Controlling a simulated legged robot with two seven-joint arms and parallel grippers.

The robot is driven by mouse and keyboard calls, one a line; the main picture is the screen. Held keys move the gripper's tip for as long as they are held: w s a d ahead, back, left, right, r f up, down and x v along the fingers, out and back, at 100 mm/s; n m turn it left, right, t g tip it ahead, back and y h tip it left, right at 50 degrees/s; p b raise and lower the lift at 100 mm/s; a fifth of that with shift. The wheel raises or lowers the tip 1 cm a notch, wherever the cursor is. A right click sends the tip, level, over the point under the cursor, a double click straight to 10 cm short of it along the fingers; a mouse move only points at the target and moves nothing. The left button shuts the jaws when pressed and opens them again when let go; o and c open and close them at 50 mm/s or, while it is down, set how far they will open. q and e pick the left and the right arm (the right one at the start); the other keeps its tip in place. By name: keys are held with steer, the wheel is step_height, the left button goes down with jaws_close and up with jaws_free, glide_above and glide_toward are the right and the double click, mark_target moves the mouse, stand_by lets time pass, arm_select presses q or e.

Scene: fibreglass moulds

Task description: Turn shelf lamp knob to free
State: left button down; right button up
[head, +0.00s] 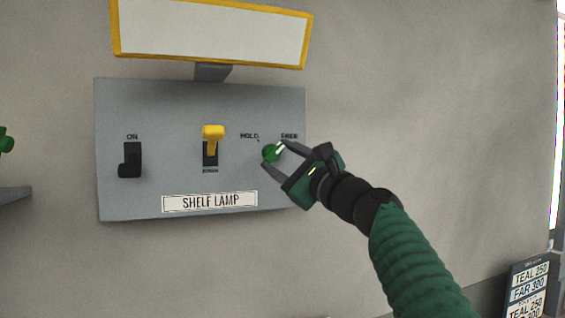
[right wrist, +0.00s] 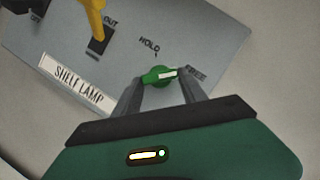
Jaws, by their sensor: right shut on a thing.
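The shelf lamp panel (head: 150,95) is a grey plate on the wall with a "SHELF LAMP" label. Its green knob (head: 270,153) sits at the right side, below the words HOLD and FREE. My right gripper (head: 274,154) is shut on the knob, one finger on each side. In the right wrist view the knob (right wrist: 151,79) shows a white mark on its right part, pointing toward FREE. The fingers (right wrist: 160,78) stand at its left and right ends. My left gripper is not in view.
A black switch (head: 130,160) under ON and a yellow lever (head: 213,132) are left of the knob. A yellow-framed white panel (head: 210,30) juts out above. A sign with teal and far numbers (head: 528,285) stands at lower right. A grey ledge (head: 12,195) is at the left edge.

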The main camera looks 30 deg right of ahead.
steer(key=shift+w+f, duration=0.15)
steer(key=shift+f, duration=0.2)
steer(key=o, duration=1.1)
steer(key=shift+o, duration=1.3)
steer(key=shift+r, duration=0.1)
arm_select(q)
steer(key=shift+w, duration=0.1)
arm_select(e)
steer(key=shift+w, duration=0.1)
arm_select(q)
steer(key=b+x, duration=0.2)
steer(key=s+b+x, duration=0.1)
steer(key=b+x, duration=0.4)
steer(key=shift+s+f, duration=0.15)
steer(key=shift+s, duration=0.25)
arm_select(e)
steer(key=a+v, duration=0.1)
steer(key=v, duration=1.5)
steer(key=shift+s+d, duration=0.4)
steer(key=shift+d, duration=0.05)
